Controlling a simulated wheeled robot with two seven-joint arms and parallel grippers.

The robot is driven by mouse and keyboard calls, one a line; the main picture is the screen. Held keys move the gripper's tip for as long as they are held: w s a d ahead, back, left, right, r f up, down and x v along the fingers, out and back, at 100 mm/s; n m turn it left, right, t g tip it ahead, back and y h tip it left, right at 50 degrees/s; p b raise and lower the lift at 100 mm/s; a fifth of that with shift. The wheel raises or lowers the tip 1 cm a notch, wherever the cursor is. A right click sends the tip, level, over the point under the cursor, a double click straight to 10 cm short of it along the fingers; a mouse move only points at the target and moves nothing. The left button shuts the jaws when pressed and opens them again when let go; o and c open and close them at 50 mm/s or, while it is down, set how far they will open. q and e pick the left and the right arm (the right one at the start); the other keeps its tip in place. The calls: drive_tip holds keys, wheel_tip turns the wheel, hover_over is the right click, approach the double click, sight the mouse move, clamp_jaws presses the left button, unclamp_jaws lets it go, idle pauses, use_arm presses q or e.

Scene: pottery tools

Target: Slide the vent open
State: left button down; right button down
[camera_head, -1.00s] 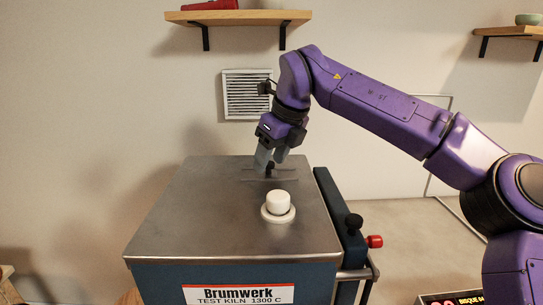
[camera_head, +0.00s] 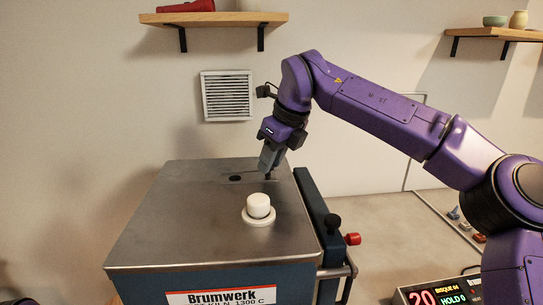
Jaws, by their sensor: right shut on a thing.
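The kiln vent is a flat slider (camera_head: 256,180) set in the steel lid (camera_head: 180,215) of the kiln. A dark round hole (camera_head: 235,178) shows in the lid at the left of the slider. My right gripper (camera_head: 268,171) reaches down from above and is shut on the small dark vent knob (camera_head: 268,177), at the right end of the slot. The fingers hide most of the knob. My left gripper is not in view.
A white plug (camera_head: 258,206) on a round base stands on the lid in front of the vent. A dark handle bar with a red knob (camera_head: 353,239) runs along the kiln's right side. A display box (camera_head: 440,294) sits at lower right.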

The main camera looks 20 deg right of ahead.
drive_tip(key=c, duration=1)
unclamp_jaws()
drive_tip(key=shift+d, duration=0.1)
drive_tip(key=shift+o, duration=0.8)
drive_tip(key=shift+w+d, duration=0.1)
drive_tip(key=shift+d, duration=0.1)
drive_tip(key=shift+a+r, duration=0.1)
drive_tip(key=v, duration=1)
